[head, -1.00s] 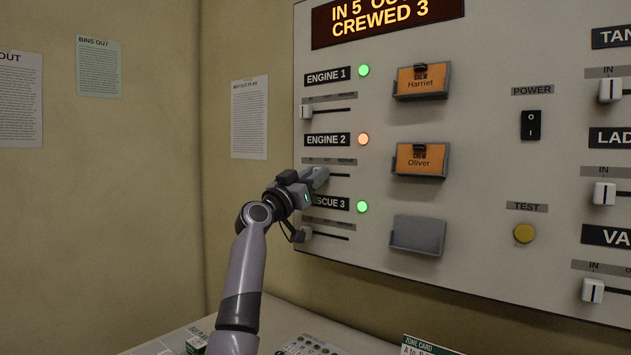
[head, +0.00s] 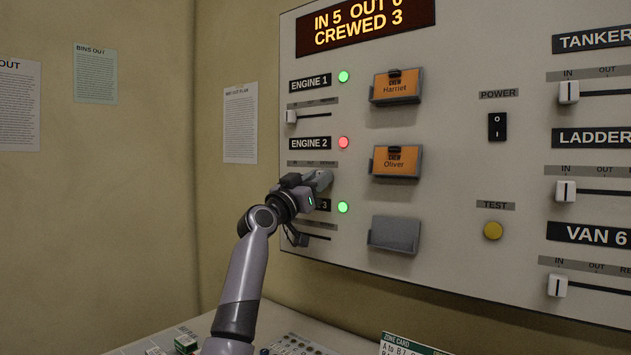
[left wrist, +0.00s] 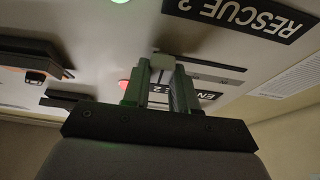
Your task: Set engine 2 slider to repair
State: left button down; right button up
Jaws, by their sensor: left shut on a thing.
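The engine 2 slider's knob is hidden behind my left gripper (head: 325,181) in the head view. In the left wrist view a pale knob (left wrist: 162,62) sits between the two fingers, and my left gripper is shut on it. That view is upside down. There, the dark slot (left wrist: 215,66) runs off to one side of the knob, so the knob stands near the slot's right end as the head view sees it. The ENGINE 2 label (head: 310,144) is just above the gripper. The engine 2 lamp (head: 344,143) is red. My right gripper is not in view.
The engine 1 slider (head: 291,116) stands at its left end above, with a green lamp. The rescue 3 row below is partly covered by my left arm; its lamp (head: 343,207) is green. Card holders (head: 394,235), the power switch (head: 497,127) and the yellow test button (head: 493,230) lie right.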

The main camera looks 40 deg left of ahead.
pick_arm(q)
jog(key=shift+d, duration=0.2)
jog(key=c, duration=1.2)
grip_release()
jog(key=o, duration=0.3)
jog(key=shift+w+d, duration=0.15)
jog(key=shift+b+v, duration=1.25)
jog(key=shift+v, duration=2.35)
